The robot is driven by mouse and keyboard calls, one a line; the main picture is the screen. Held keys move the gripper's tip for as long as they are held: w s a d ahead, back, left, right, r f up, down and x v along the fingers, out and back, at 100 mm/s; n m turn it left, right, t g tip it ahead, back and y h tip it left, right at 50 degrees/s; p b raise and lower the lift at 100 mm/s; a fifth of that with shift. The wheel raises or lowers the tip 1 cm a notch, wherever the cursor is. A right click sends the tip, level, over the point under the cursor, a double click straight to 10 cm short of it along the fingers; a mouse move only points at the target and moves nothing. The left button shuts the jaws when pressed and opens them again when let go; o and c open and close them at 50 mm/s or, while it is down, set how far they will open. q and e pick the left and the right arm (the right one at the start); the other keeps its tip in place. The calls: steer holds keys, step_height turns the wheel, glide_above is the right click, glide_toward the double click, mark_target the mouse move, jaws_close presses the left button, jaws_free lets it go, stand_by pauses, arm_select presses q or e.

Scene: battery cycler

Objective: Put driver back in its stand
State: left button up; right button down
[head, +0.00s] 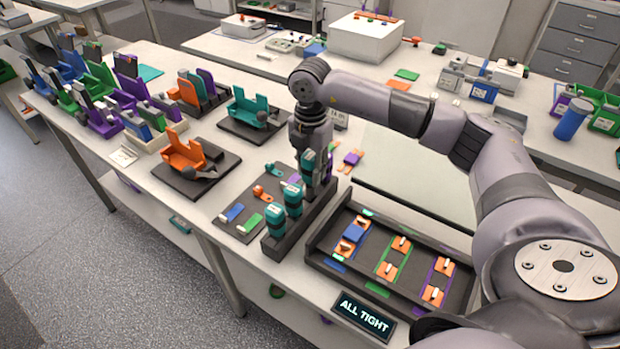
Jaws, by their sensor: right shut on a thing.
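The driver stand (283,247) is a long dark block on the near table. Two teal and black drivers (275,221) (293,196) stand upright in its near part. My right gripper (316,175) points down over the far part of the stand and is shut on a third driver (308,160), with teal showing between the fingers. The held driver looks upright and in line with the other two. I cannot tell whether its lower end is seated in the stand, as the fingers hide it. My left gripper is not in view.
A dark tray (318,262) with blue, green and purple strips and orange clamps lies right of the stand. A sign (363,313) reads "ALL TIGHT". A dark mat (232,207) with small parts lies left. Orange (184,152) and teal (248,106) fixtures stand farther left.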

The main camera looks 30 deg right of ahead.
mark_target(310, 183)
step_height(310, 183, down, 4)
steer(key=shift+r+p, duration=0.25)
steer(key=shift+p, duration=0.25)
steer(key=shift+f, duration=0.45)
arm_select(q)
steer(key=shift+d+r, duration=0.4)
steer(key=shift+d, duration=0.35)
arm_select(e)
steer(key=shift+f, duration=0.1)
steer(key=c, duration=1.7)
jaws_free()
steer(key=shift+f, duration=0.1)
steer(key=o, duration=0.5)
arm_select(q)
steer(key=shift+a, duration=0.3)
